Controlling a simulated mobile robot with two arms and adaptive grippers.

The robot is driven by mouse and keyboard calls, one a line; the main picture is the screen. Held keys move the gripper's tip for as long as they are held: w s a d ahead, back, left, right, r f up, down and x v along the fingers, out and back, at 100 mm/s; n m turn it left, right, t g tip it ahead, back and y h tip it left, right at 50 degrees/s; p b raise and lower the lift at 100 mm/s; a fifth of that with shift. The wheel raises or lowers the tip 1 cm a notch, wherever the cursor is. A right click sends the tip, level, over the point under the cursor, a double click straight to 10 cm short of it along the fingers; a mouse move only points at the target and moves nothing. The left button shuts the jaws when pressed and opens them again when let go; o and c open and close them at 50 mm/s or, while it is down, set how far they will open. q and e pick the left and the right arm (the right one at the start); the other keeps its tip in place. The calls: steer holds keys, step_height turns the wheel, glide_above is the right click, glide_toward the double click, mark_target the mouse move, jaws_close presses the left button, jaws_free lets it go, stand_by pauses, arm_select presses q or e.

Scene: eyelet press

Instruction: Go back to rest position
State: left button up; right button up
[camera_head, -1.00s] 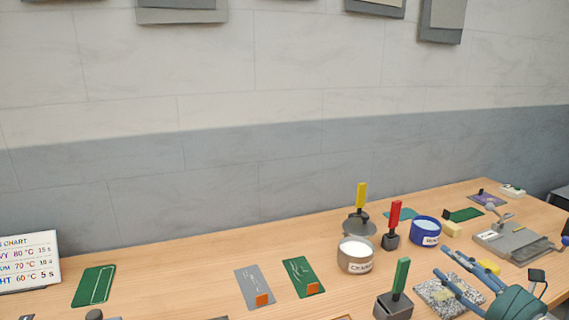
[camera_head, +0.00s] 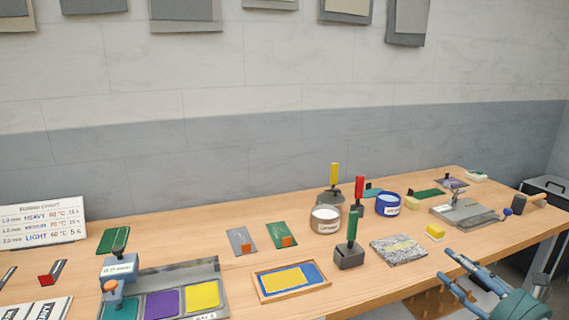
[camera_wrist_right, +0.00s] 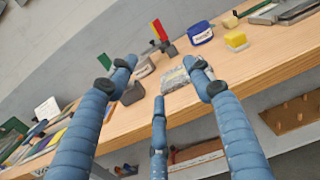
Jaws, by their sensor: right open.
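My right gripper (camera_head: 452,268) is at the lower right of the head view, in front of the table's front edge. Its blue fingers are spread open with nothing between them. In the right wrist view the open fingers (camera_wrist_right: 160,85) point toward the table, with the speckled stone slab (camera_wrist_right: 180,76) beyond them and apart from them. My left gripper is not in view.
The wooden table (camera_head: 340,295) holds a green-handled tool (camera_head: 352,228), a stone slab (camera_head: 398,249), a white-filled tin (camera_head: 325,220), a blue tin (camera_head: 388,205), a grey press (camera_head: 465,213), a framed yellow-blue pad (camera_head: 290,281) and a colour tray (camera_head: 215,270). A dark cabinet (camera_head: 545,190) stands right.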

steer(key=s+d+f+m+g+h, duration=0.1)
steer(key=s+d+f+m+h, duration=0.2)
steer(key=f+m, duration=0.65)
steer(key=d+f+m+g+h, duration=0.1)
steer(key=d+f+m+h, duration=0.3)
steer(key=f, duration=1)
steer(key=s+f+m+g, duration=0.2)
steer(key=s+f+m, duration=0.35)
steer(key=f, duration=0.55)
steer(key=s+f+m+g, duration=0.35)
steer(key=s+f, duration=0.25)
steer(key=f, duration=0.5)
steer(key=s+a+f+m+g, duration=0.3)
steer(key=s+a+f+m, duration=0.4)
steer(key=s+f, duration=0.55)
steer(key=s+a+f+m+g, duration=0.35)
steer(key=s+a+f, duration=0.55)
steer(key=s, duration=0.6)
steer(key=s+a+f+m+g+y, duration=0.1)
steer(key=s+a+f+m+g, duration=0.1)
steer(key=s+a, duration=0.5)
steer(key=s+f+m, duration=0.1)
steer(key=s+m, duration=0.1)
steer(key=s, duration=0.2)
steer(key=shift+a, duration=0.3)
